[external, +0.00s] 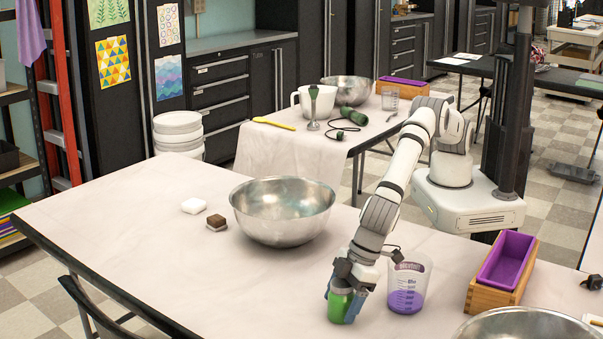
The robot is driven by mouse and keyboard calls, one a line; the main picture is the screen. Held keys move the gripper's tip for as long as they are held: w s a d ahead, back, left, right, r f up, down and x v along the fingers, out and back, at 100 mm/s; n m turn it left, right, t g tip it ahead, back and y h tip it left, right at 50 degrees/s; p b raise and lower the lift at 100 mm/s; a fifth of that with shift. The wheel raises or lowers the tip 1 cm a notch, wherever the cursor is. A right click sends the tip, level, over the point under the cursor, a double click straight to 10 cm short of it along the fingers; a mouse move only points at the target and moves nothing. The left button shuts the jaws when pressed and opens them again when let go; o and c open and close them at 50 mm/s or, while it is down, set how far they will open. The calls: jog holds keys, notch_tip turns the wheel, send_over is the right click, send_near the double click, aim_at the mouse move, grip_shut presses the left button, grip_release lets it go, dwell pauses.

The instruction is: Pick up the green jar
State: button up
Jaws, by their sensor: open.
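The green jar (339,305) stands upright on the near table, toward the front right. My gripper (344,287) points down over the jar, with its fingers around or right beside the jar's upper part. The gripper is open, and the fingers hide the top of the jar. I cannot tell whether a finger touches it.
A clear measuring cup (407,284) with purple liquid stands close to the right of my gripper. A wooden box with a purple liner (505,262) is farther right. A large metal bowl (282,212) stands behind left. The table's front left (150,245) is clear.

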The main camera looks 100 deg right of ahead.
jog(key=c, duration=1.2)
jog(key=shift+c, duration=0.5)
jog(key=shift+r, duration=0.15)
